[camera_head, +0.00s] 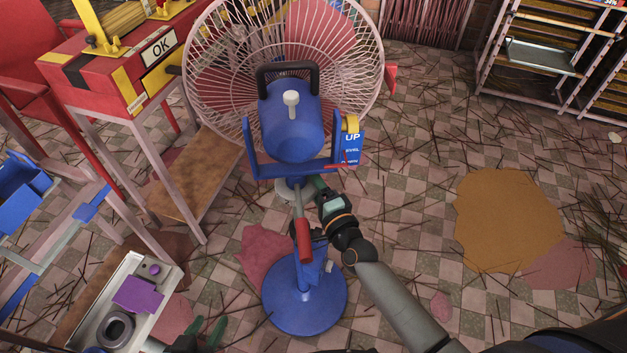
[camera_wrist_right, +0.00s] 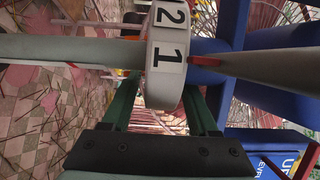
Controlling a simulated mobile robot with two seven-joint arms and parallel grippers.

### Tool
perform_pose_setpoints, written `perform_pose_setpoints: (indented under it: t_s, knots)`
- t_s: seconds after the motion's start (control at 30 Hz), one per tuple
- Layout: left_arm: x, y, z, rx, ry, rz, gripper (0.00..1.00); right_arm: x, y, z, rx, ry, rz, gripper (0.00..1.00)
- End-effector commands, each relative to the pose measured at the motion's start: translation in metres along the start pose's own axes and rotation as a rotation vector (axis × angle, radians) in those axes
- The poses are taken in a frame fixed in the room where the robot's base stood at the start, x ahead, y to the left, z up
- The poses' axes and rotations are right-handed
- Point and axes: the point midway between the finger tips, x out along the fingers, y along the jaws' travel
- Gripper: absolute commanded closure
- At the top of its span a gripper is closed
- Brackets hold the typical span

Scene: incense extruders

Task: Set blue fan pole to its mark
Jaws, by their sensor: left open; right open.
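The blue fan (camera_head: 290,120) stands upright on a round blue base (camera_head: 303,300). Its grey pole (camera_head: 298,207) carries a white collar (camera_head: 285,189) below the blue yoke. In the right wrist view the collar (camera_wrist_right: 163,58) shows the numbers 2 and 1, and a small red mark (camera_wrist_right: 205,63) sits on the pole beside it. My right gripper (camera_wrist_right: 165,95) is open, its green fingers on either side of the collar; contact is unclear. In the head view it is partly hidden behind its wrist. My left gripper (camera_head: 205,330) is open and empty at the bottom edge.
A red-handled lever (camera_head: 303,240) hangs in front of the pole. A red machine marked OK (camera_head: 150,60) stands at left. A metal tray (camera_head: 105,290) with a purple block (camera_head: 138,294) is at lower left. Sticks litter the tiled floor; the right side is otherwise fairly open.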

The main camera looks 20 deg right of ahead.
Motion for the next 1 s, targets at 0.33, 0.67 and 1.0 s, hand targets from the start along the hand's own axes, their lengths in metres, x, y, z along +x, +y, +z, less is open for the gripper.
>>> perform_pose_setpoints:
  t_s: [0.33,0.67,1.0]
  knots:
    - [-0.005,0.001,-0.006,-0.001,0.003,0.000,0.50,-0.054,0.000,0.000,-0.002,-0.001,0.004,0.40]
    - [-0.005,0.002,-0.010,0.000,0.007,0.003,0.50,-0.113,0.000,0.000,-0.001,-0.001,0.002,0.40]
    - [-0.004,0.002,-0.012,0.002,0.011,0.003,0.50,-0.125,0.000,0.000,0.000,0.000,-0.001,0.40]
